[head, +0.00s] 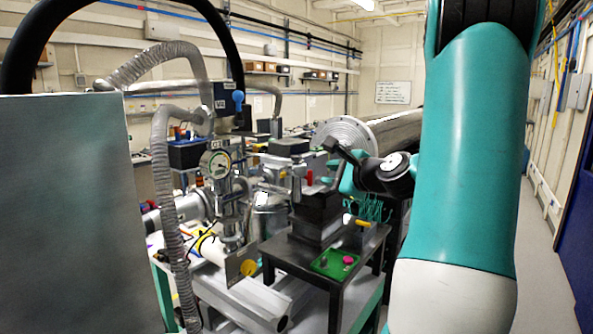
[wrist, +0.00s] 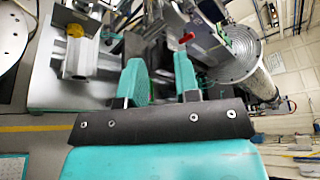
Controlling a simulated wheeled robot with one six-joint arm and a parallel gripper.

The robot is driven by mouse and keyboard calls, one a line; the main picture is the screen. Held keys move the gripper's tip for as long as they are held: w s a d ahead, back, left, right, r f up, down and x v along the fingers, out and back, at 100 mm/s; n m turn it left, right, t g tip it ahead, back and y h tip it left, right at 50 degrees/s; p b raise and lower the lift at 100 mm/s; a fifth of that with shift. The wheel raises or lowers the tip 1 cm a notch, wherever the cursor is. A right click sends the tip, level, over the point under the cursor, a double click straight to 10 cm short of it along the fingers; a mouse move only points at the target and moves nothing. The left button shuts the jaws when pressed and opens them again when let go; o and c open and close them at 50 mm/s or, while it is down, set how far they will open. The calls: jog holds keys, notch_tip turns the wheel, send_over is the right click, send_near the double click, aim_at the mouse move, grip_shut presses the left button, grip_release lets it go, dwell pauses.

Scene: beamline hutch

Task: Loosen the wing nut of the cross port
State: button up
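The metal vacuum fittings (head: 285,172) stand at the middle of the crowded bench in the head view, with a small red part at their right. I cannot pick out the wing nut or say for sure which fitting is the cross port. My gripper (head: 345,172) is at the right of these fittings in the head view, partly hidden behind my arm. In the wrist view my gripper (wrist: 160,78) has two teal fingers apart, with a gap and nothing visibly held between them. A red part (wrist: 186,38) shows beyond the fingers.
A large round flange (head: 342,132) is behind my gripper. A dial gauge (head: 215,163) and ribbed hose (head: 165,215) stand left. The right aisle floor (head: 540,240) looks clear.

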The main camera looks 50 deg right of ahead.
aim_at(294, 174)
jog(key=p+x, duration=0.5)
jog(key=x, duration=0.9)
jog(key=shift+w+f, duration=0.15)
jog(key=shift+w, duration=0.2)
grip_shut()
